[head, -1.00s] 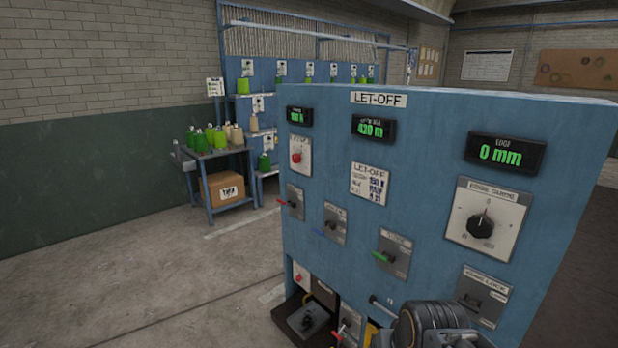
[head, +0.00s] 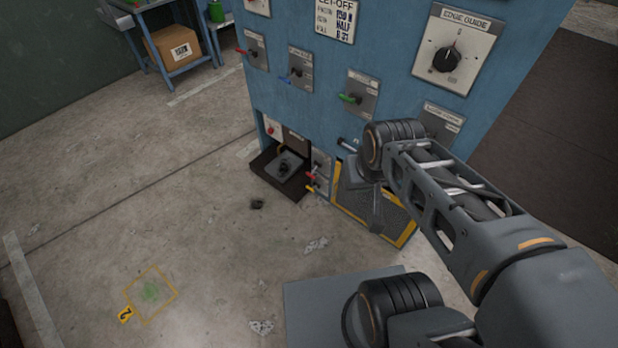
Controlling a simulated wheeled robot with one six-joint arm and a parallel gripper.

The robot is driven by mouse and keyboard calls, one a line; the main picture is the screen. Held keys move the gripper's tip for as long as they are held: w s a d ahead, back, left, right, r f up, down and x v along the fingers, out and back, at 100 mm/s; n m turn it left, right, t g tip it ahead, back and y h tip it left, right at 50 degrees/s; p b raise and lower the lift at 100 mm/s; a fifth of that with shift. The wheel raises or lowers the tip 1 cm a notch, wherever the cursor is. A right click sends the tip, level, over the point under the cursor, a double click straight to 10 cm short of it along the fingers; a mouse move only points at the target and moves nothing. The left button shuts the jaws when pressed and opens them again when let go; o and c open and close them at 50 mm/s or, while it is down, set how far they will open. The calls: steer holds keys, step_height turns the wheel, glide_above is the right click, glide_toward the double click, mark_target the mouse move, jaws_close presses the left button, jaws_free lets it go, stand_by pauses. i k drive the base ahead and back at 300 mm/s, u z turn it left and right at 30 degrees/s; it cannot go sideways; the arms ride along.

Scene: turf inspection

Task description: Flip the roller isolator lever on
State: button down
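The blue LET-OFF cabinet (head: 310,35) carries several small levers on grey plates. One has a red handle (head: 243,51), one a blue handle (head: 286,80) and one a green handle (head: 350,98). Lower down, a red handle (head: 311,176) and a yellow handle (head: 312,188) sit close together beside an open dark drawer. The plate labels are too small to read, so I cannot tell which lever is the roller isolator. My arm reaches across the right side in front of the cabinet. A grey part hangs below its far joint; I cannot make out gripper fingers there.
The edge guide dial (head: 447,59) is at the upper right of the cabinet. The dark drawer (head: 272,182) juts out at floor level. A yellow-edged dark panel (head: 350,205) stands low behind my arm. The floor at left is open, with a yellow marked square (head: 150,294).

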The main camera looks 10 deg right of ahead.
mark_target(314, 170)
steer(key=u, duration=0.3)
steer(key=k, duration=0.75)
steer(key=u, duration=0.6)
steer(key=k, duration=0.6)
steer(key=u, duration=0.55)
steer(key=i, duration=3.45)
steer(key=z, duration=0.45)
steer(key=i, duration=1.1)
steer(key=z, duration=1.9)
steer(key=i, duration=1)
steer(key=z, duration=0.9)
